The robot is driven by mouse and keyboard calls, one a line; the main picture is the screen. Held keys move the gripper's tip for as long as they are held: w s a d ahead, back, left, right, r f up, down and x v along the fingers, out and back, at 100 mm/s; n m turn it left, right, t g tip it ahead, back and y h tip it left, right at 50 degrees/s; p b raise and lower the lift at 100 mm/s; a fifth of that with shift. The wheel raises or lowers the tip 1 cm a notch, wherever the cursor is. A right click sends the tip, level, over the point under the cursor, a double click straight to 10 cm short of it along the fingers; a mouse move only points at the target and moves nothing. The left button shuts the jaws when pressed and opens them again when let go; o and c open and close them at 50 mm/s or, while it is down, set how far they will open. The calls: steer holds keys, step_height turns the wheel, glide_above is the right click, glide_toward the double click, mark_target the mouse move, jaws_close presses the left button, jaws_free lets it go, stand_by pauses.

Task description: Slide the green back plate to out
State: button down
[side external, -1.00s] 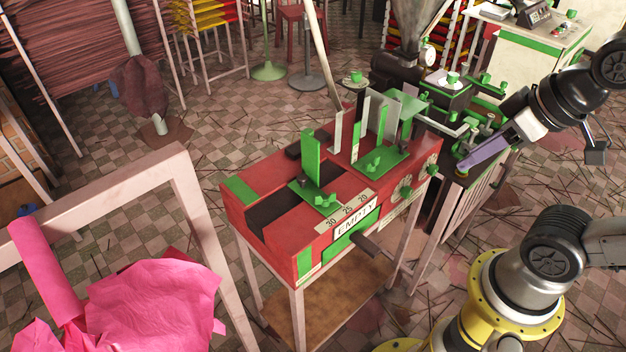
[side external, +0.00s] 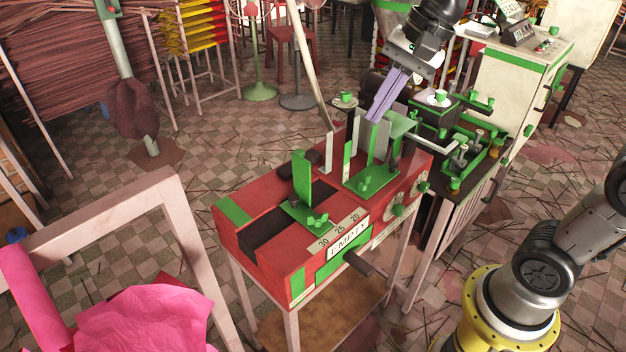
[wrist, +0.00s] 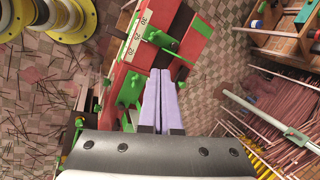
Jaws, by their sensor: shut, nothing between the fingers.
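A red bench-top machine (side external: 262,192) carries a green upright plate (side external: 302,180) on a green base with a wing nut, beside a scale marked 30, 25, 20 (side external: 340,228). A second green base (side external: 372,180) with upright plates stands to its right. I cannot tell for certain which one is called the back plate. My gripper (side external: 376,118) has lilac fingers, shut and empty, pointing down above the machine's right end, close to or in front of the uprights. In the wrist view my gripper (wrist: 160,72) is near the middle, and the scaled green base (wrist: 160,38) lies past its tips.
The front of the machine has an "EMPTY" sign (side external: 350,238), a dark handle and green knobs (side external: 398,210). A green and black extruder (side external: 465,150) stands behind right. A pink sheet on a frame (side external: 140,315) is at lower left. The machine's left end is open above.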

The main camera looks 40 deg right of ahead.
steer(key=w+f+m+g+y, duration=0.15)
steer(key=w+f+m, duration=0.25)
steer(key=w+f, duration=0.5)
steer(key=shift+m+g, duration=0.4)
steer(key=shift+g, duration=0.55)
steer(key=w+f, duration=0.1)
steer(key=f, duration=0.4)
steer(key=w+a+f, duration=0.1)
steer(key=w+f, duration=0.1)
steer(key=f, duration=0.3)
steer(key=w+f, duration=0.1)
steer(key=f, duration=0.4)
steer(key=shift+w+a, duration=0.15)
steer(key=shift+w, duration=0.25)
steer(key=a, duration=1.1)
steer(key=shift+a+r, duration=0.1)
steer(key=shift+a, duration=0.15)
steer(key=shift+d+r, duration=0.1)
